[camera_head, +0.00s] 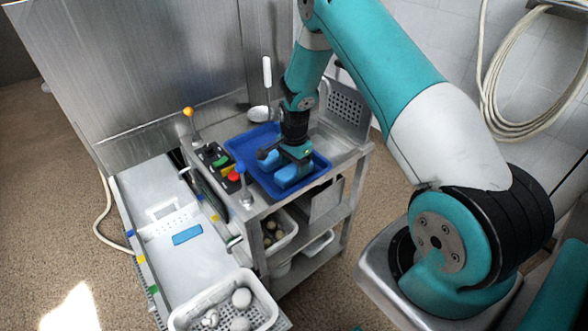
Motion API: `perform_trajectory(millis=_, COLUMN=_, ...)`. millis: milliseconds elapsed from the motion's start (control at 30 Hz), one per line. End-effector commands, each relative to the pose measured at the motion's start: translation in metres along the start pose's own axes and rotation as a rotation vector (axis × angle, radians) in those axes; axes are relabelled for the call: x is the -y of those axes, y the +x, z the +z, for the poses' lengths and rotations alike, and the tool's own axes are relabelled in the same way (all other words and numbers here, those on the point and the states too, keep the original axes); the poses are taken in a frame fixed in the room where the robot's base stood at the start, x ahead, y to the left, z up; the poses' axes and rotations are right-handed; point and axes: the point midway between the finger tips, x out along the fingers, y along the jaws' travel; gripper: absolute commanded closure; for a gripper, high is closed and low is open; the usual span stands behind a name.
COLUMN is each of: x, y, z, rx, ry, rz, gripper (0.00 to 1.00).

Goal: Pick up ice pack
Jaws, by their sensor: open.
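A blue tray (318,162) sits on top of the steel cart. Light-blue pieces lie in it, and the nearer one (287,177), likely the ice pack, is partly covered by my gripper (283,160). My gripper points down into the tray from above, open, close over the light-blue pieces. Its fingertips are small and partly hidden, so I cannot tell whether they touch anything. A flat blue rectangle (187,235) lies apart on the white surface at the left.
A control box with coloured buttons (222,165) stands left of the tray, with an orange-topped lever (188,113) and a blue-topped one (242,172). A ladle (261,112) is behind. A white basket (225,304) with pale round things stands at the front. Lower shelves hold baskets.

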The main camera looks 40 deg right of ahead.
Motion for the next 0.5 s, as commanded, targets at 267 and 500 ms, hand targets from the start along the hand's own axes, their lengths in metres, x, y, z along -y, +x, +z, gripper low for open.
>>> perform_trajectory(millis=267, x=0.000, y=0.023, z=0.000, rx=0.000, ry=0.000, rz=-0.001, gripper=0.34)
perform_trajectory(millis=500, x=0.000, y=0.024, z=0.000, rx=0.000, ry=0.000, rz=-0.001, gripper=0.50)
